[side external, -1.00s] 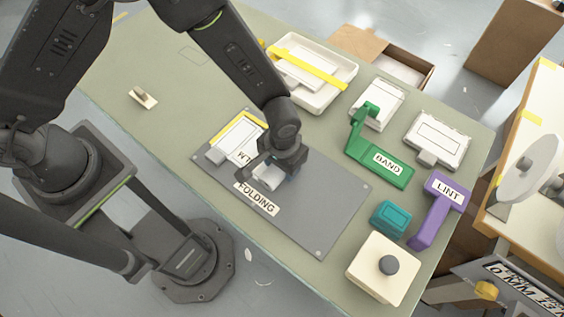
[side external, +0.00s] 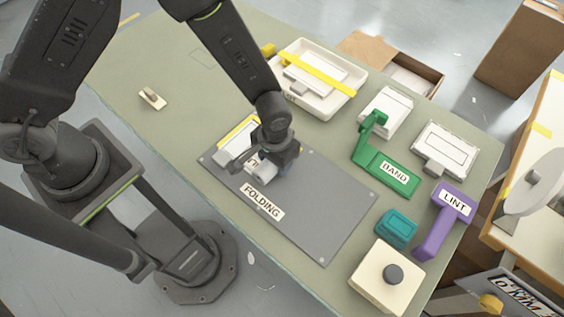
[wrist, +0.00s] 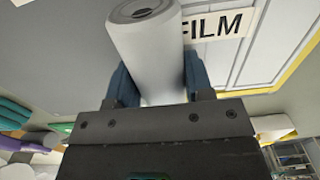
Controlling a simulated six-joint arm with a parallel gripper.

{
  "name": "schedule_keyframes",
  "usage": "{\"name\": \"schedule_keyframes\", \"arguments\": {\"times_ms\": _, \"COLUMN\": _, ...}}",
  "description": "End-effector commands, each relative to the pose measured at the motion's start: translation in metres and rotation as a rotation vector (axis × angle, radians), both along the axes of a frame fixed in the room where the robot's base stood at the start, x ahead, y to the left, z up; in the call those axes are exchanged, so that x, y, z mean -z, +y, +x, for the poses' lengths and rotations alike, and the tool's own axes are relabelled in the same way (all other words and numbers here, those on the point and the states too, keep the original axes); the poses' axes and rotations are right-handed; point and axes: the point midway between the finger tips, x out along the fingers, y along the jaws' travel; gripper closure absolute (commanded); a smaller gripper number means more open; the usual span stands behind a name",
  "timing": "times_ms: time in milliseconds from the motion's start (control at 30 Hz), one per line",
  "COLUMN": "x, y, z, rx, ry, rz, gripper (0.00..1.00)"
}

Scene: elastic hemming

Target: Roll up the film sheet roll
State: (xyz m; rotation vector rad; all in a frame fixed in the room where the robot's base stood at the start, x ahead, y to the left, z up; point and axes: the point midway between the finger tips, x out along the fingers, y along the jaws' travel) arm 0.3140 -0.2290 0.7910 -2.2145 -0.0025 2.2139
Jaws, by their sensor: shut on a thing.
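My gripper (side external: 270,167) is low over the grey folding mat (side external: 318,215), near its upper left part. It is shut on a white film roll (wrist: 150,40), which sits between the two blue fingers in the wrist view. The roll's end also shows beside the gripper in the side view (side external: 262,172). A flat white sheet with a yellow edge (side external: 238,134) lies on the mat, partly hidden by my gripper. In the wrist view a FILM label (wrist: 222,24) shows behind the roll. I cannot tell if the roll touches the mat.
A white tray with a yellow strap (side external: 325,112) stands behind the mat. A green BAND tool (side external: 392,178), purple LINT roller (side external: 436,238), teal block (side external: 397,228) and cream box with a dark knob (side external: 372,288) stand to the right. The mat's lower right is clear.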

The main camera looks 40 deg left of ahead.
Motion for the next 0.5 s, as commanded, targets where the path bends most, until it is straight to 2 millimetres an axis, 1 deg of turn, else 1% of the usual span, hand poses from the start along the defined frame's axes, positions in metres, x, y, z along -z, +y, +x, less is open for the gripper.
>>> {"name": "schedule_keyframes", "arguments": {"times_ms": 100, "x": -0.0001, "y": -0.0004, "z": 0.0001, "rx": 0.000, "ry": 0.000, "rz": 0.000, "gripper": 0.95}}
{"name": "schedule_keyframes", "arguments": {"times_ms": 133, "x": -0.0001, "y": -0.0005, "z": 0.0001, "rx": 0.000, "ry": 0.000, "rz": 0.000, "gripper": 0.51}}
{"name": "schedule_keyframes", "arguments": {"times_ms": 300, "x": -0.0001, "y": -0.0006, "z": 0.0001, "rx": 0.000, "ry": 0.000, "rz": 0.000, "gripper": 0.35}}
{"name": "schedule_keyframes", "arguments": {"times_ms": 400, "x": -0.0001, "y": -0.0006, "z": 0.0001, "rx": 0.000, "ry": 0.000, "rz": 0.000, "gripper": 0.27}}
{"name": "schedule_keyframes", "arguments": {"times_ms": 500, "x": -0.0001, "y": -0.0006, "z": 0.0001, "rx": 0.000, "ry": 0.000, "rz": 0.000, "gripper": 0.27}}
